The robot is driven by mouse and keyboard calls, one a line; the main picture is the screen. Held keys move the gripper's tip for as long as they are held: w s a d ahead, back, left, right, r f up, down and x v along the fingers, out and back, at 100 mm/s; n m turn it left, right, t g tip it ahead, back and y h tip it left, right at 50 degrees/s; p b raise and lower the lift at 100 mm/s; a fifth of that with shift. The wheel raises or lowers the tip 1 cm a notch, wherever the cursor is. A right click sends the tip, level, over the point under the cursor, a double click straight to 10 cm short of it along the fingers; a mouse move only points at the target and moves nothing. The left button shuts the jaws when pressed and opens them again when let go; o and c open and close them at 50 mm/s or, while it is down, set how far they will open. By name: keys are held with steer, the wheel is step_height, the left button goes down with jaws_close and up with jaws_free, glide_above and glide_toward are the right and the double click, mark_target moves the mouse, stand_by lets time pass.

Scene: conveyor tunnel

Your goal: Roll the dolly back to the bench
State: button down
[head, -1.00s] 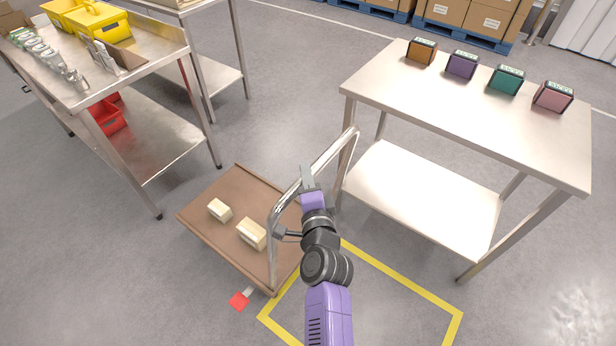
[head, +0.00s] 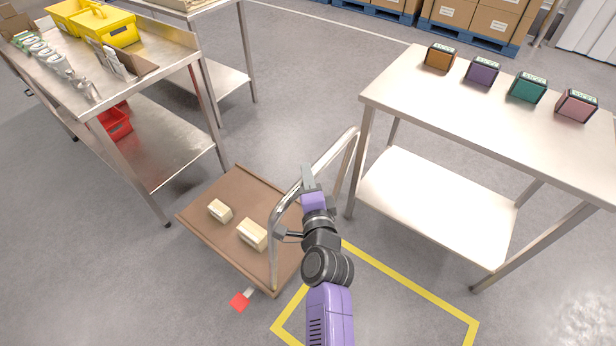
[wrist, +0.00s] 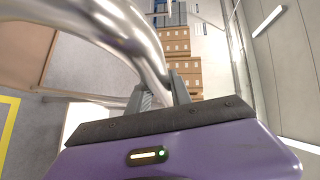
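The dolly has a flat brown deck (head: 215,240) and an upright bent metal tube handle (head: 272,240). Two cream blocks, one at the left (head: 220,210) and one at the right (head: 252,234), lie on its deck. My gripper (head: 308,178) is at the top bar of the handle, with its fingers around the tube. In the wrist view the shiny tube (wrist: 140,40) passes between the two grey fingers (wrist: 160,95) and looks gripped. A steel bench (head: 470,120) stands at the right, and another steel bench (head: 155,70) at the upper left.
A yellow floor outline (head: 410,287) lies at the lower right, partly behind my arm. A red tag (head: 240,301) is by the deck's near corner. The right bench's leg (head: 360,165) stands close to the handle. Grey floor (head: 100,270) is open at the lower left.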

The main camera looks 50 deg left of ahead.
steer(key=c, duration=1.2)
jaws_free()
steer(key=shift+s+a, duration=0.2)
steer(key=shift+a, duration=0.15)
steer(key=shift+o, duration=0.2)
steer(key=shift+d, duration=0.1)
steer(key=shift+d, duration=0.25)
steer(key=p+v, duration=0.1)
steer(key=v, duration=0.6)
steer(key=shift+s+d, duration=0.1)
